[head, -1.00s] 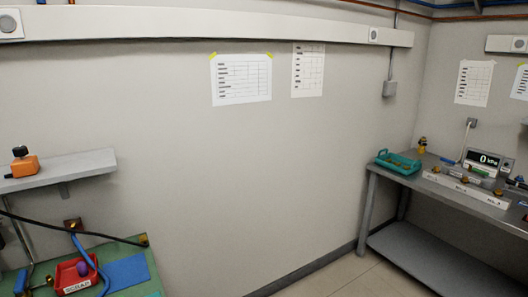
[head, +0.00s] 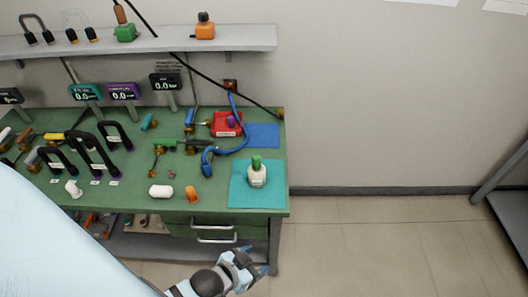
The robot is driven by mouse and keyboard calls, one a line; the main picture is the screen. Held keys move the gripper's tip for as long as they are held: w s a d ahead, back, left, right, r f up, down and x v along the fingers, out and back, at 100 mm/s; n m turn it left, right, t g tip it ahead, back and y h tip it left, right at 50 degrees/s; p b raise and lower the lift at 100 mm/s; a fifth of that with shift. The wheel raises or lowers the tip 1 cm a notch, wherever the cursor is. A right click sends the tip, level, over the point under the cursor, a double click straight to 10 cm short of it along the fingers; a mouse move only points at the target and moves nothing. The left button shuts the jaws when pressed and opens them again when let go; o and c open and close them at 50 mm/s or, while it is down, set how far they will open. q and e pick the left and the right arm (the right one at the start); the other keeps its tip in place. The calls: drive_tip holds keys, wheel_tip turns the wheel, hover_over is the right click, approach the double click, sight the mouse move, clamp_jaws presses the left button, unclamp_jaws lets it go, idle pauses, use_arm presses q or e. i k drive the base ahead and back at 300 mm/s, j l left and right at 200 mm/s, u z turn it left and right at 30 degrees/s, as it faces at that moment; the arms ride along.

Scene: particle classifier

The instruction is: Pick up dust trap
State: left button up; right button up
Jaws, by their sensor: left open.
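No object is clearly labelled as the dust trap. A white, bottle-like container with a green top (head: 257,174) stands upright on a teal mat (head: 240,198) at the right end of the green workbench; it may be the dust trap. A white cylinder (head: 161,191) lies on the bench to its left. My left gripper (head: 256,262) is open and empty at the bottom, in front of the bench's right front corner and apart from the container. My right gripper is out of view.
The green bench (head: 130,200) is crowded on the left with black handles and gauges. A red tray (head: 227,124), a blue mat (head: 262,136), a blue hose (head: 209,160) and an orange piece (head: 191,194) are nearby. A grey shelf (head: 245,38) hangs above.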

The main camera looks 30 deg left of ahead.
sight(256, 178)
drive_tip(key=u, duration=1.05)
